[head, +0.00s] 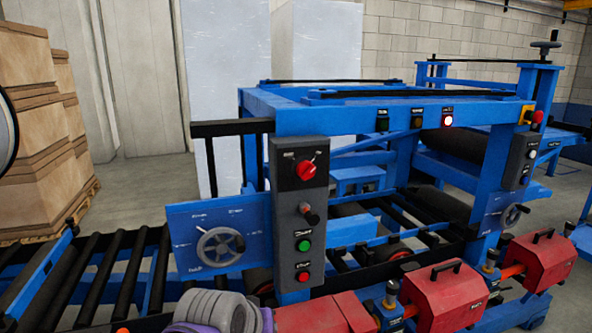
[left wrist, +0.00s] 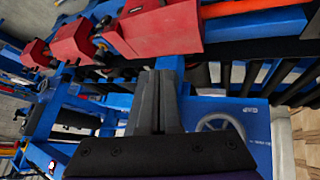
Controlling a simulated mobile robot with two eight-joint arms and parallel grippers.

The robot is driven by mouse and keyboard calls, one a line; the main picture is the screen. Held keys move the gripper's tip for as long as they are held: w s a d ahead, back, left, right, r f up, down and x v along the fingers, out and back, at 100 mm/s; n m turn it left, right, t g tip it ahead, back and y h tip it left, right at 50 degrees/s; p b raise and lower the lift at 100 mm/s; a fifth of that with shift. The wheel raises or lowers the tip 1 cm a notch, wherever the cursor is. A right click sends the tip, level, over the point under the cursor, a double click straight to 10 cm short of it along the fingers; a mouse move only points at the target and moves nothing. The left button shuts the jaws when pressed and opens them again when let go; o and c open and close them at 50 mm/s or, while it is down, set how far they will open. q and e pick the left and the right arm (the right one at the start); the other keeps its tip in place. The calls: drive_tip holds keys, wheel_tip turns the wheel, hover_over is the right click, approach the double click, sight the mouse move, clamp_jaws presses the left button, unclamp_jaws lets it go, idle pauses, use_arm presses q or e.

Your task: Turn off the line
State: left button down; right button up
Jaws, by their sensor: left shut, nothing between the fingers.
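A dark grey control box (head: 298,215) stands on the front of the blue machine in the head view. It carries a red rotary switch (head: 306,170) at the top, a black knob (head: 308,213), a green button (head: 303,245) and a red button (head: 303,277) at the bottom. My left gripper (left wrist: 160,75) is shut and empty in the left wrist view, beside the handwheel in the picture. A grey and purple part of my arm shows at the bottom of the head view; its fingertips are not clear there. My right gripper is not in view.
A blue panel with a handwheel (head: 220,246) is left of the control box; the wheel also shows in the left wrist view (left wrist: 222,124). Red housings (head: 452,297) line the front right.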

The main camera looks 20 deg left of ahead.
use_arm(q)
drive_tip(key=w+a+r+n+t, duration=0.1)
drive_tip(key=w+r+n, duration=0.1)
drive_tip(key=r, duration=0.8)
drive_tip(key=w+r+n+t, duration=0.1)
drive_tip(key=w+r, duration=0.3)
drive_tip(key=r, duration=0.7)
drive_tip(key=w+a+r+n+t+p, duration=0.1)
drive_tip(key=w+r+n, duration=0.3)
drive_tip(key=r, duration=0.6)
drive_tip(key=shift+a+r+t, duration=0.2)
drive_tip(key=shift+a+t, duration=0.15)
drive_tip(key=shift+t, duration=0.25)
drive_tip(key=shift+w, duration=0.1)
approach(300, 175)
drive_tip(key=w, duration=0.1)
drive_tip(key=w+a, duration=0.2)
drive_tip(key=w, duration=0.1)
drive_tip(key=shift+f, duration=0.25)
drive_tip(key=shift+w+d+f+b, duration=0.25)
drive_tip(key=shift+d+f+b, duration=0.05)
drive_tip(key=shift+d+f, duration=0.2)
drive_tip(key=shift+w+d+f+b, duration=0.25)
drive_tip(key=shift+d+f+b, duration=0.1)
drive_tip(key=shift+f, duration=0.15)
drive_tip(key=shift+d+f, duration=0.3)
drive_tip(key=shift+d, duration=0.1)
drive_tip(key=shift+w, duration=0.15)
